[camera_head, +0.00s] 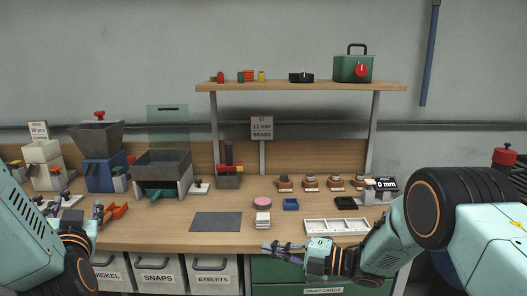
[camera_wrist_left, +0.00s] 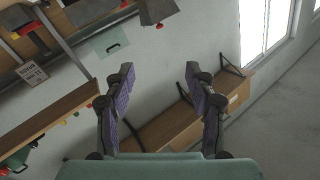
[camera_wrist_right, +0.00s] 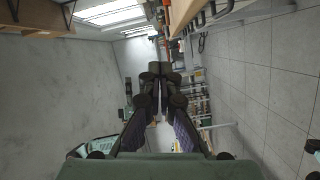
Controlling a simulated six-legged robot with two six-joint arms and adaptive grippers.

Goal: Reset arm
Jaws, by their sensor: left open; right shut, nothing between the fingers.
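My right gripper (camera_head: 280,248) is at the bench's front edge, in front of the white tray (camera_head: 337,226), pointing left. In the right wrist view its fingers (camera_wrist_right: 162,75) meet at the tips and hold nothing. I cannot tell how high either gripper is above the bench.
Hopper machines (camera_head: 163,170) stand at the left. A shelf (camera_head: 300,86) carries a green box (camera_head: 353,68). Labelled drawers (camera_head: 158,277) are below.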

